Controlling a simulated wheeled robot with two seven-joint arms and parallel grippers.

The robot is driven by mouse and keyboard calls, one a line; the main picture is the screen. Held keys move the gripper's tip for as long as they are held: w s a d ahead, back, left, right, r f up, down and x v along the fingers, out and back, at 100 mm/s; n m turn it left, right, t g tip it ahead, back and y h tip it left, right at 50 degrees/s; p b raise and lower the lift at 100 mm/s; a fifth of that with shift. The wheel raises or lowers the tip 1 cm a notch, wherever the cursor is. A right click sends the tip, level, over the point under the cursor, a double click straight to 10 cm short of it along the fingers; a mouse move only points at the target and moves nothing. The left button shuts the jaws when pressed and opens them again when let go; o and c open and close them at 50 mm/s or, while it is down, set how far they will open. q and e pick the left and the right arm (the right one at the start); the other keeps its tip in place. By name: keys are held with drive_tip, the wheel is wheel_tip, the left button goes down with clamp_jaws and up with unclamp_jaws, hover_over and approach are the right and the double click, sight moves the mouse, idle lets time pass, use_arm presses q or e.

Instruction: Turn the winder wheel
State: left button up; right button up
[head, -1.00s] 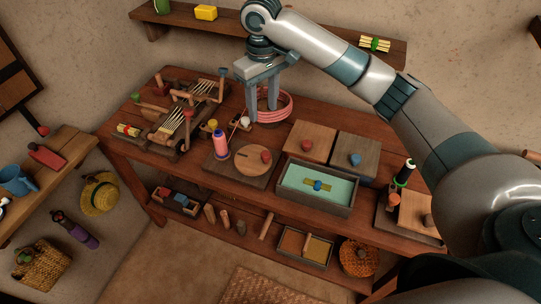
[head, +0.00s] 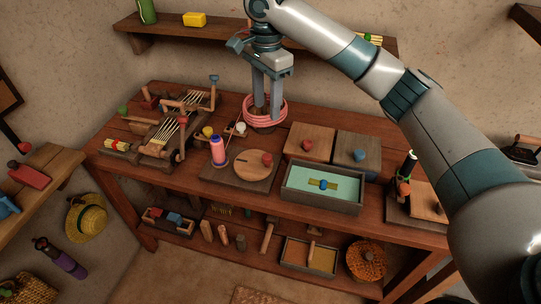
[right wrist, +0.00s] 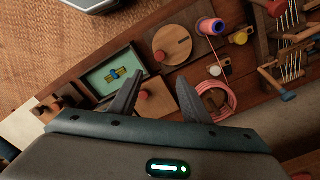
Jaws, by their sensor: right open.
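The winder wheel is a round wooden disc (head: 250,164) with a red knob (head: 267,159), lying flat on a dark board (head: 225,174) on the workbench. A pink and purple thread spool (head: 218,152) stands at its left. The right wrist view also shows the wheel (right wrist: 172,45), its knob (right wrist: 160,56) and the spool (right wrist: 210,26). My right gripper (head: 267,108) is open and points down, behind the wheel and apart from it. In the head view its fingers overlap a pink coil (head: 264,122); contact is unclear. Its fingers show in the right wrist view (right wrist: 160,77). My left gripper is out of view.
Right of the wheel are a teal-lined tray (head: 295,193) and two square boards with red (head: 306,145) and blue (head: 360,155) knobs. A wooden loom-like frame (head: 172,135) stands at left. A white ball (head: 240,128) sits between wheel and coil. A wall shelf (head: 225,35) runs behind.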

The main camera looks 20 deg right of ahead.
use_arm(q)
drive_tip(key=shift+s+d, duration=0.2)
use_arm(e)
drive_tip(key=shift+d, duration=0.1)
drive_tip(key=p, duration=0.2)
hover_over(268, 156)
wheel_tip(268, 156, down, 10)
drive_tip(key=shift+r, duration=0.15)
wheel_tip(268, 156, down, 6)
drive_tip(key=shift+f+p, duration=0.25)
drive_tip(key=shift+p, duration=0.1)
drive_tip(key=shift+f, duration=0.6)
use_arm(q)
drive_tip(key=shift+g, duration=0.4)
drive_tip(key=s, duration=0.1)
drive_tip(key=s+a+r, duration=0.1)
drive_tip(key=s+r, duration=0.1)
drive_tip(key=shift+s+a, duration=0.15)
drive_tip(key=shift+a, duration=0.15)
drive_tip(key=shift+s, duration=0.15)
use_arm(e)
drive_tip(key=c, duration=1)
